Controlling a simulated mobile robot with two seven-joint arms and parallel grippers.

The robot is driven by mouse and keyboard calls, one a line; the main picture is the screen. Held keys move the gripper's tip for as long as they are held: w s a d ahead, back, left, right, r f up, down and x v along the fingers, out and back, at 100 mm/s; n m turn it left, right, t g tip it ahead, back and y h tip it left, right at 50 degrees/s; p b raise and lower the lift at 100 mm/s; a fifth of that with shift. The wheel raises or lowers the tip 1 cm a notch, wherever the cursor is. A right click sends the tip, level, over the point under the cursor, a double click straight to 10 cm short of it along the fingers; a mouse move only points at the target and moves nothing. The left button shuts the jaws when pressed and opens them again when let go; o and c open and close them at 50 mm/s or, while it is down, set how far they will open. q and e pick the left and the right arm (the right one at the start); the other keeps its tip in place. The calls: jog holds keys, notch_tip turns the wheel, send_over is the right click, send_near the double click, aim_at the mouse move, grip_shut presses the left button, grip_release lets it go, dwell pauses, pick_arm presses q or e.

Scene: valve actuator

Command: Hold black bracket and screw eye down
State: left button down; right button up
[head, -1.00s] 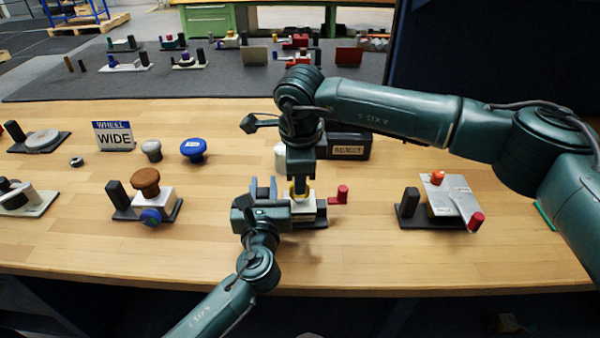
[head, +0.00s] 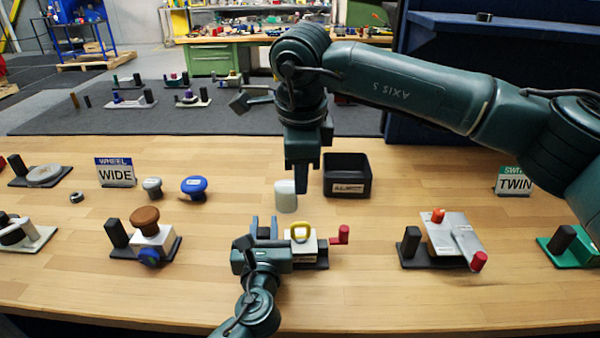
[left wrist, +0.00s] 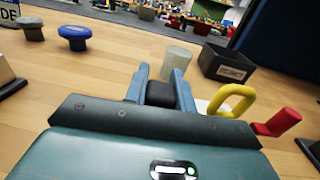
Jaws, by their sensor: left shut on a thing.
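The black bracket (left wrist: 160,93) is an upright dark post between the two fingers of my left gripper (left wrist: 162,86) in the left wrist view. My left gripper (head: 264,229) is shut on it, at the left end of the unit. The yellow screw eye (head: 300,225) stands upright in the white block (head: 298,250) just right of my left gripper; it also shows in the left wrist view (left wrist: 237,89). My right gripper (head: 301,190) points down above and behind the screw eye, clear of it. Whether its fingers are open or shut is unclear.
A red handle (head: 342,234) sticks out right of the block. A white cylinder (head: 286,198) and a black bin (head: 347,190) stand behind. Other units stand left (head: 150,240) and right (head: 440,240). Bare table lies between.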

pick_arm(q)
jog(key=shift+s+d+f, duration=0.1)
jog(key=shift+f, duration=0.2)
jog(key=c, duration=1.4)
grip_release()
jog(key=shift+c, duration=0.2)
jog(key=o, duration=0.4)
jog(key=shift+r, duration=0.2)
jog(key=shift+c, duration=0.2)
